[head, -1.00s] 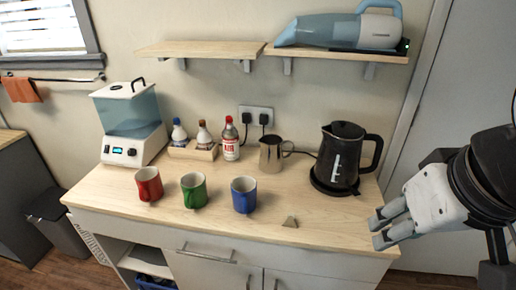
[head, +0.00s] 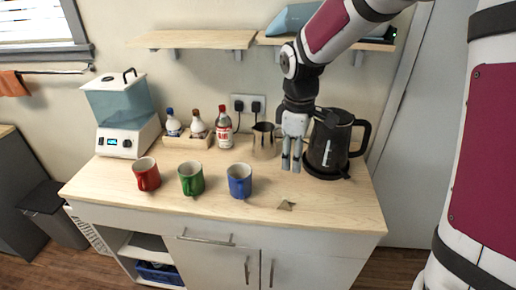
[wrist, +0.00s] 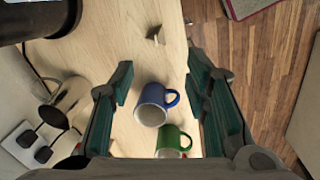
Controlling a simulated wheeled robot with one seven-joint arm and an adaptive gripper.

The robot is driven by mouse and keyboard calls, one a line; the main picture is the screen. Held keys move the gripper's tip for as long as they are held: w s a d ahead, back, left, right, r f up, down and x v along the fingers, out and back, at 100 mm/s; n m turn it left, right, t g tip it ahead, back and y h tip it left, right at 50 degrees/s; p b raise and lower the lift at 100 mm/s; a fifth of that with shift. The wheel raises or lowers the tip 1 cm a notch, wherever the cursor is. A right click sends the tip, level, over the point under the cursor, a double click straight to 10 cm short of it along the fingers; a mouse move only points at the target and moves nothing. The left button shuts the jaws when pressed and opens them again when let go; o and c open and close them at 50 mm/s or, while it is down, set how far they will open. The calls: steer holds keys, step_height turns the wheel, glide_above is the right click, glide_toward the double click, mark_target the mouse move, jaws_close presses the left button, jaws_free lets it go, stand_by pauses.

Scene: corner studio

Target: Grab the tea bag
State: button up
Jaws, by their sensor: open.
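The tea bag (head: 286,205) is a small tan pyramid on the wooden counter, right of the blue mug and near the front edge. It also shows at the top of the wrist view (wrist: 156,36). In the wrist view, the blue mug (wrist: 153,104) shows between the open fingers (wrist: 165,88), farther down, and the tea bag lies beyond the fingertips.
The black kettle (head: 330,150) and steel pitcher (head: 264,142) stand close to my gripper. Red (head: 146,174), green (head: 191,179) and blue mugs stand in a row to the left. The counter right of the tea bag (head: 340,205) is clear.

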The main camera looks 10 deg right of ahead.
steer(key=n, duration=0.2)
glide_above(286, 199)
step_height(286, 199, down, 5)
steer(key=shift+g+y, duration=0.3)
steer(key=shift+g, duration=0.1)
steer(key=f, duration=0.8)
steer(key=shift+w+a+p, duration=0.2)
steer(key=shift+p, duration=0.15)
steer(key=shift+d+f+p, duration=0.15)
steer(key=shift+f+p, duration=0.1)
steer(key=shift+f, duration=1.25)
steer(key=shift+d+f+p, duration=0.1)
steer(key=shift+f+p, duration=0.1)
steer(key=shift+f, duration=1.3)
steer(key=shift+w, duration=0.1)
steer(key=c, duration=0.8)
